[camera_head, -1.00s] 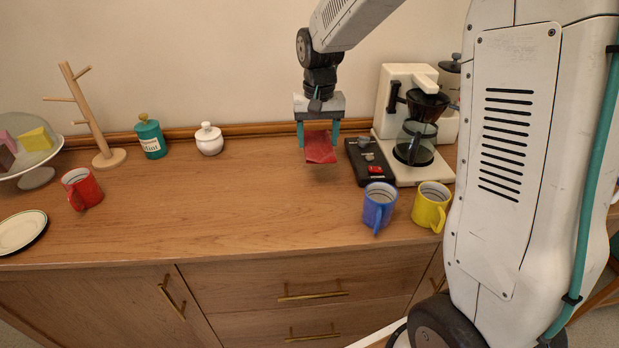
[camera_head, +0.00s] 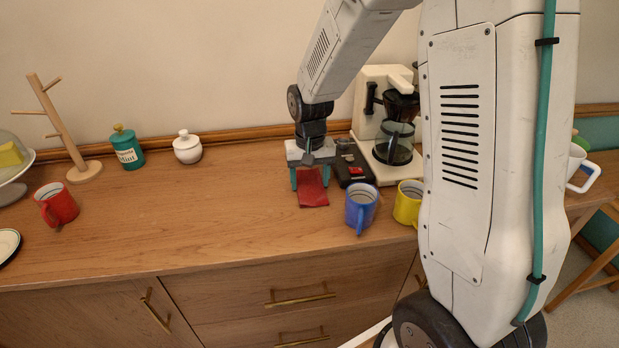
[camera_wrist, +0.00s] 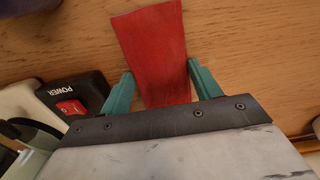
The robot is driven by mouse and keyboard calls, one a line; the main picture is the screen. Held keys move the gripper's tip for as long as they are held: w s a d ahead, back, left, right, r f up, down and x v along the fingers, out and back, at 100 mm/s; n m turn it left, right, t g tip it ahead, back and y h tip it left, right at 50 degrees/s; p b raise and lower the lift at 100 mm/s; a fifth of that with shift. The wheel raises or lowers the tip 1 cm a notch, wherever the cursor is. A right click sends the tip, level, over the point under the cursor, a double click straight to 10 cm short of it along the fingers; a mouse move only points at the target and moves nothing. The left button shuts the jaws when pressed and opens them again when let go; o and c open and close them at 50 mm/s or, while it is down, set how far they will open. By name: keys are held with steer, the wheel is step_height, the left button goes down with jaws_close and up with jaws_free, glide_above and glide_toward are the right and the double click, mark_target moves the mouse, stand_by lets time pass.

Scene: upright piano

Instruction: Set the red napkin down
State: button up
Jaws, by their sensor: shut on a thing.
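The red napkin (camera_head: 312,188) hangs between the teal fingers of my gripper (camera_head: 310,178). It is low over the wooden counter, left of the blue mug. In the wrist view the napkin (camera_wrist: 152,45) spreads flat out past both fingers of my gripper (camera_wrist: 158,90), which are shut on it, with wood grain behind it. I cannot tell whether the napkin touches the counter.
The blue mug (camera_head: 361,207) stands close to the right of the napkin, with the yellow mug (camera_head: 408,203) beyond. The black box with a red power switch (camera_head: 352,165) and the coffee maker (camera_head: 368,128) are behind. The counter (camera_head: 210,215) to the left is clear.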

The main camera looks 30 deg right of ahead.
steer(key=o, duration=1)
steer(key=shift+c, duration=0.2)
